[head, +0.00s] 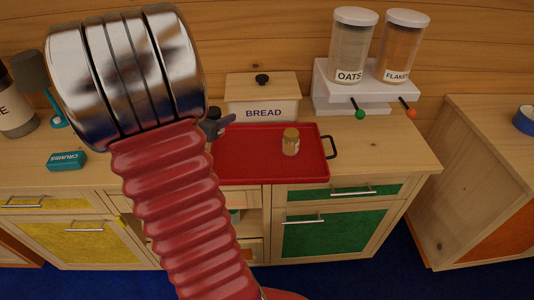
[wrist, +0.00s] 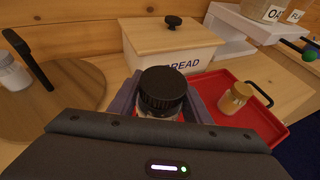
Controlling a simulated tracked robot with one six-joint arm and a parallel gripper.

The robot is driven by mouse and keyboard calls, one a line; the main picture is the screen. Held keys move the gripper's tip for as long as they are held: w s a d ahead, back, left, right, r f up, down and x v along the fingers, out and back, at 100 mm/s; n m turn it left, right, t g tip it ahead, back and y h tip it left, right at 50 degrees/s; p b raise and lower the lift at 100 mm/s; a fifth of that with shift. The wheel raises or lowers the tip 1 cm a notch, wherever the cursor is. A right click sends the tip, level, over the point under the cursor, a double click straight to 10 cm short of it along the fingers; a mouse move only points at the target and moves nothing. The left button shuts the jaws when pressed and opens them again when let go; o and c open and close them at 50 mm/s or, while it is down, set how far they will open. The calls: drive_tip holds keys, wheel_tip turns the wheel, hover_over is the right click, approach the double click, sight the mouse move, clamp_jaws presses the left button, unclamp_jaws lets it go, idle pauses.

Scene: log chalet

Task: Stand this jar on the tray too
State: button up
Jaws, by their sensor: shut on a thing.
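My gripper (wrist: 163,108) is shut on a jar with a black ridged lid (wrist: 162,88); a little of its pale and reddish body shows below the lid. In the head view my arm hides most of the gripper (head: 217,126) and the jar, at the tray's left end. The red tray (head: 255,165) lies on the counter and also shows in the wrist view (wrist: 263,127). A small jar with a gold lid (head: 291,142) stands upright on its right part; it also shows in the wrist view (wrist: 235,98). I cannot tell whether the held jar touches anything.
A bread box (head: 262,98) stands behind the tray. A white dispenser stand (head: 345,98) with oats and flakes canisters is at the back right. A teal crumbs box (head: 66,161) lies left. In the wrist view a round wooden board (wrist: 55,105) bears a white jar (wrist: 12,74).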

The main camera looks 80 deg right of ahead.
drive_tip(key=s+d+m+g, duration=0.2)
drive_tip(key=s, duration=0.6)
drive_tip(key=shift+s+y, duration=0.15)
drive_tip(key=shift+y, duration=0.25)
drive_tip(key=shift+r, duration=0.1)
hover_over(249, 148)
drive_tip(key=shift+f, duration=2.9)
drive_tip(key=shift+f, duration=2.1)
drive_tip(key=o, duration=1.2)
drive_tip(key=shift+f, duration=0.1)
